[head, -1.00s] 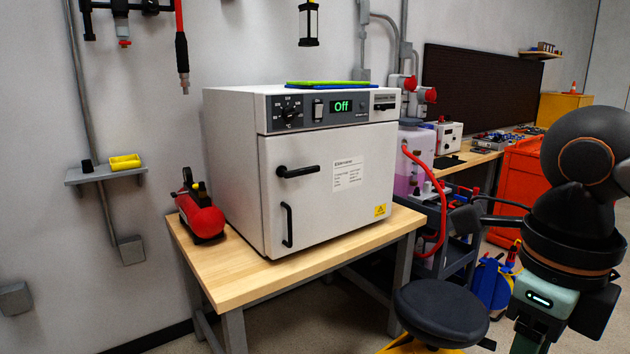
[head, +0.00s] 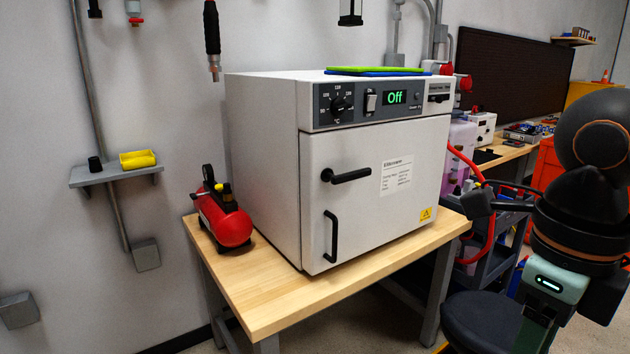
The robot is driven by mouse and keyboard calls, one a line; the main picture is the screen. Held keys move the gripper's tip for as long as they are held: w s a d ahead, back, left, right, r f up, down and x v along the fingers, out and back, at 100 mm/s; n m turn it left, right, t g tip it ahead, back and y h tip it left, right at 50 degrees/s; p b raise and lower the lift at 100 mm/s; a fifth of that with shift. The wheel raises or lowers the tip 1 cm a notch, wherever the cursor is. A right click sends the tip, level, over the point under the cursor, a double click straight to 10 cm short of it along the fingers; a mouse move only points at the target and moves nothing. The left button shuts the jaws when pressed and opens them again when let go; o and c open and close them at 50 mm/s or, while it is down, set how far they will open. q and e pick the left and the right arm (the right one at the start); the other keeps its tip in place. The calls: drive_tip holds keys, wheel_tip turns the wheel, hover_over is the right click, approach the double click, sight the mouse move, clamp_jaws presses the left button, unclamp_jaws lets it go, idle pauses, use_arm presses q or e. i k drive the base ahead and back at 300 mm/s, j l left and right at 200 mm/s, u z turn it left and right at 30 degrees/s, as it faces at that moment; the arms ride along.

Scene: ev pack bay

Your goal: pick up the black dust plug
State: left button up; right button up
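A small black piece that looks like the black dust plug (head: 95,164) stands upright on the left end of a grey wall shelf (head: 116,174) in the head view. It is beside a yellow open holder (head: 138,160), with a small gap between them. Part of my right arm shows at the right edge, far from the shelf, but its fingertips cannot be made out. My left arm and gripper are not in the picture.
A white oven (head: 375,190), its display reading Off, stands on a wooden table (head: 290,300). A red compressor (head: 222,215) sits on the table's left side. A hanging tool (head: 212,40) is above. A conduit (head: 90,80) runs down the wall behind the shelf. Wall boxes (head: 146,255) sit lower.

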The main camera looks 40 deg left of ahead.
sight(227, 190)
drive_tip(key=i+j, duration=0.1)
drive_tip(key=j, duration=0.45)
drive_tip(key=i+j, duration=0.15)
drive_tip(key=j, duration=0.35)
drive_tip(key=i+j, duration=0.1)
drive_tip(key=j, duration=0.45)
drive_tip(key=i+j, duration=0.15)
drive_tip(key=j, duration=0.35)
drive_tip(key=i+j, duration=0.1)
drive_tip(key=j, duration=0.45)
drive_tip(key=i+j, duration=0.15)
drive_tip(key=j, duration=0.4)
drive_tip(key=i+j, duration=0.1)
drive_tip(key=j, duration=0.4)
drive_tip(key=i+j, duration=0.1)
drive_tip(key=j, duration=0.45)
